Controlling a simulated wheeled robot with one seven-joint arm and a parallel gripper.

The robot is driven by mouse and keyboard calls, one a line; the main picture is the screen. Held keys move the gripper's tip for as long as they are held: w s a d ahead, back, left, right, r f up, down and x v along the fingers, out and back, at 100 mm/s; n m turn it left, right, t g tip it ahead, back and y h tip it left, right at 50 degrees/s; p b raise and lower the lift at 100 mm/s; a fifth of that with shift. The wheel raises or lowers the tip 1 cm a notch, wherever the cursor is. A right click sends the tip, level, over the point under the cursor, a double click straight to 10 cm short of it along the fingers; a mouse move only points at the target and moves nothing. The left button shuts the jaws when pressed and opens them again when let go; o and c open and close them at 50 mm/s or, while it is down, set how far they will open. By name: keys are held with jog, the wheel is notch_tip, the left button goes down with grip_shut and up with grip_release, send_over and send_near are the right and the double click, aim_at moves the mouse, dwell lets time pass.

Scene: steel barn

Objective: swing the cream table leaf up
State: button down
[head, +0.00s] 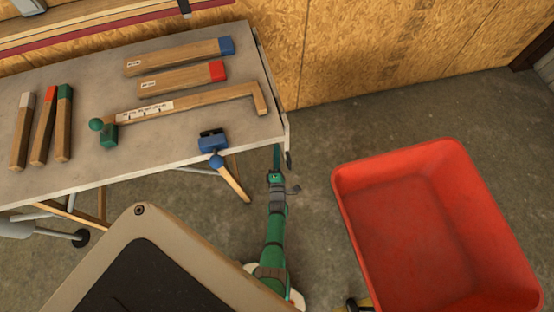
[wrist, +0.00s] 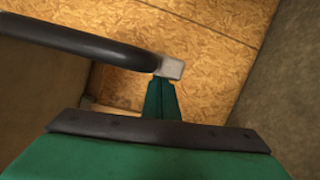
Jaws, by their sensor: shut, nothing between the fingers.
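The cream table leaf (head: 271,78) shows as a thin pale strip hanging down along the right end of the grey table (head: 180,115). It is seen nearly edge-on, so most of its face is hidden. My green gripper (head: 277,152) is low beside the leaf's near lower corner. Its fingers are shut and empty. In the wrist view the shut fingertips (wrist: 161,98) are just below a pale block at the end of a dark bar (wrist: 80,42). I cannot tell whether they touch it, or whether the bar belongs to the leaf.
Wooden tools with coloured ends, a wooden hooked bar (head: 190,98) and a blue-headed mallet (head: 234,178) are at the table. A large red tub (head: 362,232) stands on the right. Bare floor (head: 320,140) lies between table and tub. A chipboard wall (head: 380,50) closes the back.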

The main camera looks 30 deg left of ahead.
jog(key=w, duration=0.2)
jog(key=w+d, duration=0.1)
jog(key=shift+d+r, duration=0.1)
jog(key=shift+r, duration=0.2)
jog(key=shift+w+d+r, duration=0.1)
jog(key=shift+w+d, duration=0.3)
jog(key=shift+w, duration=0.05)
jog(key=shift+a, duration=0.1)
